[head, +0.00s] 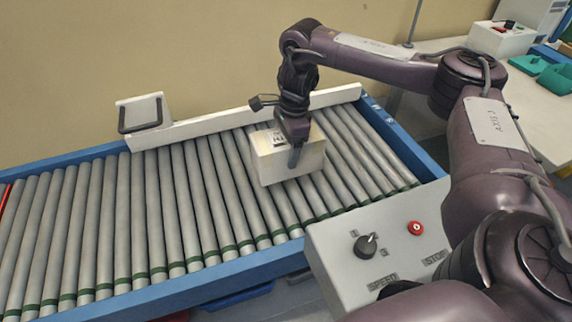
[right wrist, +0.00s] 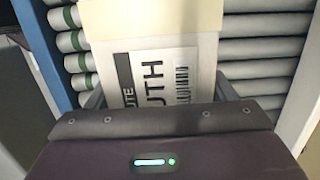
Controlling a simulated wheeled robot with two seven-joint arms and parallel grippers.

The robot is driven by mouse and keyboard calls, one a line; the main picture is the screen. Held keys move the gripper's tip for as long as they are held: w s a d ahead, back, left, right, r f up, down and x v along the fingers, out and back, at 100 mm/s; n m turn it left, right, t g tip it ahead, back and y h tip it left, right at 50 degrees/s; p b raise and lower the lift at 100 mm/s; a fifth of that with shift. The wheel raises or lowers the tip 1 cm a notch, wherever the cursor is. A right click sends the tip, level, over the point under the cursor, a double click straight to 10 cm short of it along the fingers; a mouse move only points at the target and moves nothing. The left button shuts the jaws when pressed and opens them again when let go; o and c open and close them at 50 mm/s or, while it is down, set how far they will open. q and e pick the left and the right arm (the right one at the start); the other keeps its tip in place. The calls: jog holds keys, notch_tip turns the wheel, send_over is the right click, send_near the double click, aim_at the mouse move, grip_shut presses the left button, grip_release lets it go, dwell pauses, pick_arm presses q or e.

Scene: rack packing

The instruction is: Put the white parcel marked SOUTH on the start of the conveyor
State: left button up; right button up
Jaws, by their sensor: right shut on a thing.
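The white parcel (head: 273,165) is at the right part of the roller conveyor (head: 185,200) in the head view, over or on the rollers; I cannot tell whether it touches them. My right gripper (head: 295,150) is shut on it from above. In the right wrist view the parcel (right wrist: 150,35) sits between the fingers, and its label (right wrist: 155,75) shows the letters "UTH" and a barcode. The gripper covers the rest of the label. My left gripper is not in view.
A control box (head: 345,260) with a speed knob and red stop button stands at the conveyor's near side. A white guide rail (head: 220,122) runs along the back. A table (head: 500,95) with green bins (head: 555,78) is at the right. Rollers to the left are clear.

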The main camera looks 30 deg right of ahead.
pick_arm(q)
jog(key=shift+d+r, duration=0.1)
pick_arm(e)
jog(key=shift+f, duration=2.3)
jog(key=o, duration=1.3)
jog(key=shift+f, duration=0.1)
jog(key=shift+c, duration=0.2)
jog(key=r, duration=0.5)
jog(key=d+r, duration=0.1)
jog(key=r, duration=0.1)
jog(key=shift+r+p, duration=0.15)
jog(key=shift+p, duration=0.25)
jog(key=r+p, duration=0.1)
jog(key=r, duration=0.1)
jog(key=r+p, duration=0.1)
jog(key=r, duration=0.1)
jog(key=shift+s+d, duration=0.15)
jog(key=shift+d, duration=0.05)
jog(key=shift+d+r, duration=0.1)
jog(key=shift+r, duration=0.35)
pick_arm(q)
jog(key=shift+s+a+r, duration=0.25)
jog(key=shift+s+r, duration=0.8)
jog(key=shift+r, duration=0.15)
